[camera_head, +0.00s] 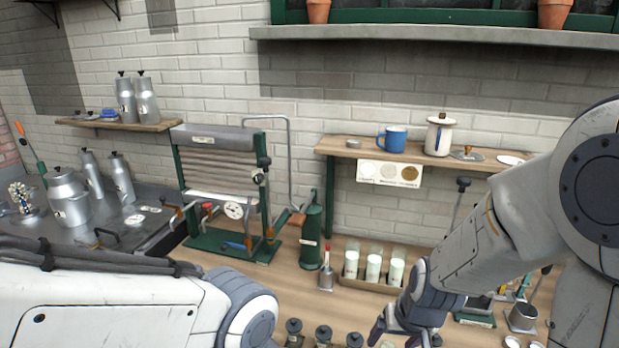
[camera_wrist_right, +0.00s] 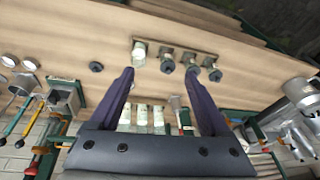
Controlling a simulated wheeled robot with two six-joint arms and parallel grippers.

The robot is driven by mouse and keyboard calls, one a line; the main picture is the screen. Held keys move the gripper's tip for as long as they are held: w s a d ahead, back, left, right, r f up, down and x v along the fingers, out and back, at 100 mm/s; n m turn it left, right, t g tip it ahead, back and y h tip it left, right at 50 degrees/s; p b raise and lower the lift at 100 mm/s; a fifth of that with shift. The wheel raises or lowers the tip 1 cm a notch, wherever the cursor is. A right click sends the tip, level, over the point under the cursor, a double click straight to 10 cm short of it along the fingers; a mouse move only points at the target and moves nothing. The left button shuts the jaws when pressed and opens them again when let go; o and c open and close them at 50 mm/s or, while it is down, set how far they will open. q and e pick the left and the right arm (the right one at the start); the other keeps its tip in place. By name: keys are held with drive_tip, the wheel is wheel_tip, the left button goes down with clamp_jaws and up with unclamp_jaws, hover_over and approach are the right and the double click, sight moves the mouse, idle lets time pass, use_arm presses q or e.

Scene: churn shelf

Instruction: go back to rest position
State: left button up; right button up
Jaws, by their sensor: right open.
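My right gripper (camera_head: 402,338) shows at the bottom of the head view, over the wooden worktop and partly cut off by the frame edge. In the right wrist view its two dark fingers (camera_wrist_right: 160,72) stand well apart with nothing held between them. Beyond the fingertips is a row of small jars (camera_wrist_right: 167,63) in a holder, one white and the others dark-topped. My left arm comes in from the left across the bottom of the head view; its gripper is out of the frame.
A rack (camera_head: 374,284) of white-filled glasses stands behind the right gripper. A green cylinder (camera_head: 311,236) and a ribbed cooler (camera_head: 217,165) stand further left. A wall shelf (camera_head: 420,157) holds a blue mug (camera_head: 393,139) and a white canister (camera_head: 439,135). Metal cans (camera_head: 68,198) stand at left.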

drive_tip(key=s+d+r+n, duration=0.1)
drive_tip(key=s+d+r, duration=0.1)
drive_tip(key=s+d, duration=0.15)
drive_tip(key=s+a+n+g+b, duration=0.3)
drive_tip(key=s+a+n, duration=0.4)
drive_tip(key=s+a, duration=0.7)
drive_tip(key=shift+a+r+b, duration=0.4)
drive_tip(key=shift+b, duration=0.35)
